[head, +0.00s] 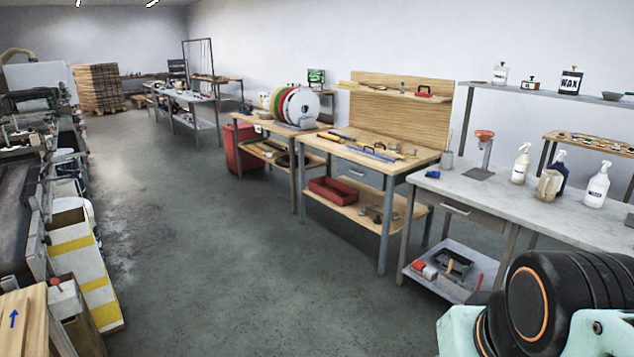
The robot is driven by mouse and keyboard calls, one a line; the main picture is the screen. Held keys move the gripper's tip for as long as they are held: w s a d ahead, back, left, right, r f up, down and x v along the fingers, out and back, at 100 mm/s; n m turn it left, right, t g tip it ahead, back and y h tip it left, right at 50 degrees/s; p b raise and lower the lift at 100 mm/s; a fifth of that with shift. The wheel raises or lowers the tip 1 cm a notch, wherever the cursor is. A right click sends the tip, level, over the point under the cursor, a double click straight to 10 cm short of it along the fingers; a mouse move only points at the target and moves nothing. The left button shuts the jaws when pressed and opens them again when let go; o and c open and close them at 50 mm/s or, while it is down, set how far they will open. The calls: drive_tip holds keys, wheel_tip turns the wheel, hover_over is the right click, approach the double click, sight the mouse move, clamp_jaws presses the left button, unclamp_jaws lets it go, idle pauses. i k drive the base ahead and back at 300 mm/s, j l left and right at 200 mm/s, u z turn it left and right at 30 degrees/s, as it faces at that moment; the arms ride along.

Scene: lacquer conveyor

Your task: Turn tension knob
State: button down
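I cannot make out the tension knob for certain. The lacquer conveyor machine (18,210) runs along the left edge, with a dark belt and metal side frame, partly cut off by the picture edge. A small grey box with a red button on top (57,286) stands near its close end, at the lower left. A part of my own arm, dark with orange rings, fills the lower right corner. My gripper is not in view.
A wide grey floor aisle (190,260) lies clear between the machine and the benches. A white bin with yellow stripes (78,245) stands beside the machine. A wooden workbench (425,157) and a grey bench with bottles (480,200) line the right. A red bin (240,145) stands farther back.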

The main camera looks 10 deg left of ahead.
sight(48, 240)
drive_tip(key=i+u, duration=0.15)
drive_tip(key=u, duration=0.25)
drive_tip(key=i+u, duration=0.2)
drive_tip(key=u, duration=0.2)
drive_tip(key=i+u, duration=0.15)
drive_tip(key=u, duration=0.25)
drive_tip(key=i+j+u, duration=0.15)
drive_tip(key=i+u, duration=0.2)
drive_tip(key=u, duration=0.15)
drive_tip(key=i+u, duration=0.35)
drive_tip(key=u, duration=0.15)
drive_tip(key=i+z, duration=0.2)
drive_tip(key=i, duration=0.15)
drive_tip(key=j, duration=0.1)
